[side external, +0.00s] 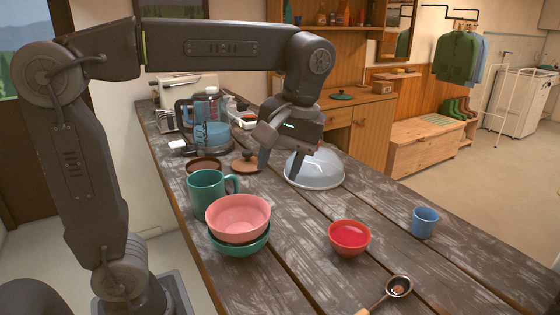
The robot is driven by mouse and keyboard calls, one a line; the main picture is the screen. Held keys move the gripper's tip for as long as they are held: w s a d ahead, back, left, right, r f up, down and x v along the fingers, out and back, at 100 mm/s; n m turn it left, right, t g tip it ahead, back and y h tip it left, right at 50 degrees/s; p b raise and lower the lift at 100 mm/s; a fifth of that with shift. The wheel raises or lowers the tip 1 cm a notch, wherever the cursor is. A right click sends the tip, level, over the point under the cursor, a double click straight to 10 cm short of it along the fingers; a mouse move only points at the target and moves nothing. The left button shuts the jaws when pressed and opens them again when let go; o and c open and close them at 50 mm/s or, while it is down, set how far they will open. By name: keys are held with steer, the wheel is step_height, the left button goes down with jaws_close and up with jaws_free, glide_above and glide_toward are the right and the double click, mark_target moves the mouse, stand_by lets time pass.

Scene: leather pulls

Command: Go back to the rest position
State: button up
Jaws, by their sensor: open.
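My gripper (279,168) hangs from my bent arm over the wooden table (300,225). Its two dark fingers point down and stand apart, with nothing visible between them. A pale translucent dome (318,167) is just right of and partly behind the fingers; I cannot tell whether the right finger touches it. A brown lid with a dark knob (247,163) lies to the left of the fingers.
A pink bowl (239,213) sits in a teal bowl (240,246), beside a green mug (207,192). A red bowl (349,238), a blue cup (425,222) and a ladle (398,287) are at the right and front. A kettle (209,125) stands behind. The table's middle is clear.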

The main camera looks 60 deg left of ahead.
mark_target(265, 216)
steer(key=shift+f, duration=0.1)
steer(key=x, duration=1.2)
steer(key=shift+r, duration=1)
steer(key=shift+f, duration=0.1)
